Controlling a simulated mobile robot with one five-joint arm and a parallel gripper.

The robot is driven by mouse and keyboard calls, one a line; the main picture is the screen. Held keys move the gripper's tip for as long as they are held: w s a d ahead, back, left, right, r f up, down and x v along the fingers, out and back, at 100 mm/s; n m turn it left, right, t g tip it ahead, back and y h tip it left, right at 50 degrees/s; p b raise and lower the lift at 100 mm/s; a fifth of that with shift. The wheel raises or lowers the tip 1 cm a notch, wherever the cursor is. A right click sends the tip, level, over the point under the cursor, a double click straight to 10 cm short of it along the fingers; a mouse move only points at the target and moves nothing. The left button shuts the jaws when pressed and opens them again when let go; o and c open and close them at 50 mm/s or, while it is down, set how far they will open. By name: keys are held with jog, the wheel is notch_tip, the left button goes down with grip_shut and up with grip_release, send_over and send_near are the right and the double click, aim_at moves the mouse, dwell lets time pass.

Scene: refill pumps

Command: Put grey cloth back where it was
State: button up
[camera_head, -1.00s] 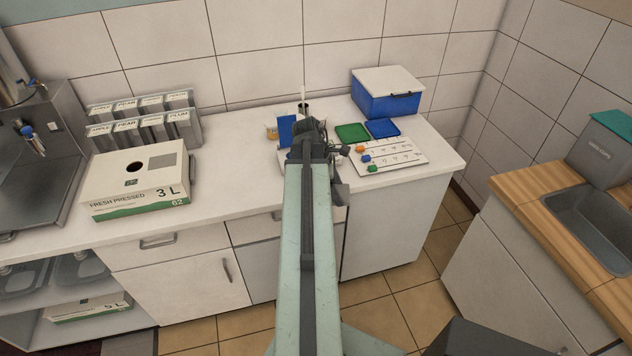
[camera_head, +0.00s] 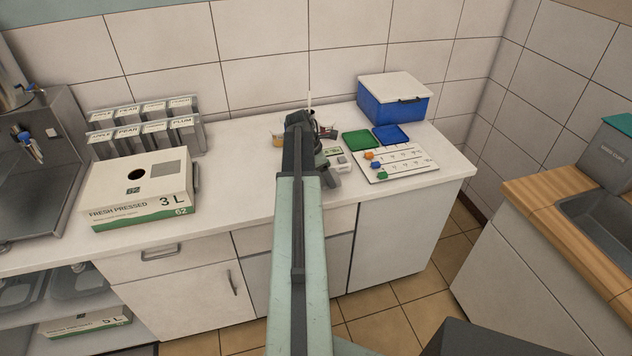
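I cannot make out a grey cloth in the head view; it may be hidden behind my arm. My gripper (camera_head: 325,132) is at the far end of my arm, over the back of the white counter (camera_head: 235,180). The arm's end joint covers most of it, so I cannot tell whether it is open, shut or holding something. A flat green square (camera_head: 361,139) and a flat blue square (camera_head: 392,135) lie side by side to the right of my gripper.
A blue box with a white lid (camera_head: 393,104) stands at the back right. A white board with coloured pieces (camera_head: 402,166) lies in front of the squares. A small keypad device (camera_head: 340,163) is beside my arm. A juice carton (camera_head: 138,190) and labelled containers (camera_head: 146,128) stand left.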

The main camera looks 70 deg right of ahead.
aim_at(322, 177)
jog(key=shift+w+f, duration=0.1)
jog(key=shift+w, duration=0.05)
notch_tip(322, 177, down, 4)
jog(key=b, duration=0.4)
jog(key=shift+d, duration=0.1)
jog(key=shift+w+r, duration=0.1)
jog(key=shift+r, duration=0.25)
jog(key=shift+f, duration=0.15)
jog(key=o, duration=1)
